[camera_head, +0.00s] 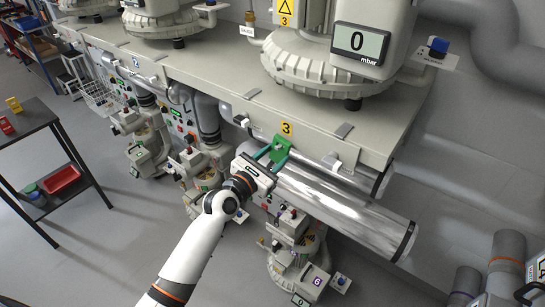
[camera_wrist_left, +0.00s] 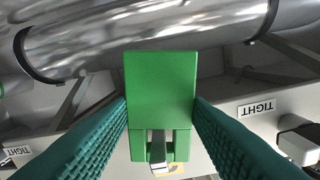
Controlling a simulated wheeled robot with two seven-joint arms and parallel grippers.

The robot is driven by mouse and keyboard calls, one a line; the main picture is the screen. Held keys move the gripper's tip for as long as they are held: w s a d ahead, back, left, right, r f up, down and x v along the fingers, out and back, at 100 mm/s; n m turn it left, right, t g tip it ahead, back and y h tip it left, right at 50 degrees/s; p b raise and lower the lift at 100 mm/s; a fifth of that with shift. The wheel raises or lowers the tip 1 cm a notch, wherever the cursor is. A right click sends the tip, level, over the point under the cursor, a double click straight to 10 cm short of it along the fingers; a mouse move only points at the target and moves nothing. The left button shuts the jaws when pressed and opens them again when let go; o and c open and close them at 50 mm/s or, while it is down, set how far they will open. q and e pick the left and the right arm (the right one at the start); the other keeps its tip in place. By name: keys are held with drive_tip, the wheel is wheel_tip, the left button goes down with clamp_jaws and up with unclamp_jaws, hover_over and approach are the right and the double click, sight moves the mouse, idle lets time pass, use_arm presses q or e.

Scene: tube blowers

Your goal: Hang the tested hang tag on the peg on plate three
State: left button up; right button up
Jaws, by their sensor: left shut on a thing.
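The green hang tag (camera_head: 281,145) is in my left gripper (camera_head: 277,156), in front of the light grey front edge by the yellow "3" label (camera_head: 286,128). In the left wrist view the tag (camera_wrist_left: 160,85) is a plain green block between the two teal ribbed fingers (camera_wrist_left: 160,105); no writing shows on it. Its far end has a notch, and a pale metal peg (camera_wrist_left: 158,148) shows in that notch. I cannot tell whether the tag hangs on the peg or only lines up with it. My right gripper is not in view.
A shiny silver pipe (camera_head: 340,205) runs just under the edge, close to my left gripper. White latch blocks sit along the edge, one at right (camera_wrist_left: 298,145) beside a "TIGHT" label (camera_wrist_left: 256,108). A blower with a "0 mbar" display (camera_head: 360,43) stands above. A dark table (camera_head: 40,120) is at left.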

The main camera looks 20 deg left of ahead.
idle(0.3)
use_arm(q)
drive_tip(key=o, duration=1.1)
drive_tip(key=b+v, duration=0.2)
drive_tip(key=v, duration=1)
drive_tip(key=s+a+f+m+g+y, duration=0.1)
drive_tip(key=s+f+m+g, duration=0.25)
drive_tip(key=f, duration=0.85)
drive_tip(key=s+f+m+g+y+b, duration=0.15)
drive_tip(key=f+m, duration=0.35)
drive_tip(key=f, duration=0.8)
drive_tip(key=s+a+f+m+g+y, duration=0.1)
drive_tip(key=s+f+m+g+y, duration=0.3)
drive_tip(key=f, duration=0.8)
drive_tip(key=s+f+m+g, duration=0.2)
drive_tip(key=s+f+m, duration=0.4)
drive_tip(key=s, duration=0.5)
drive_tip(key=s+f+m+g, duration=0.2)
drive_tip(key=s+f+m, duration=0.5)
drive_tip(key=s+f, duration=0.2)
drive_tip(key=s+f+m+g, duration=0.3)
drive_tip(key=s+f+m, duration=0.3)
drive_tip(key=s, duration=0.6)
drive_tip(key=shift+s+a+f+m+b, duration=0.1)
drive_tip(key=shift+s+f+m+b, duration=0.25)
drive_tip(key=shift+f, duration=0.4)
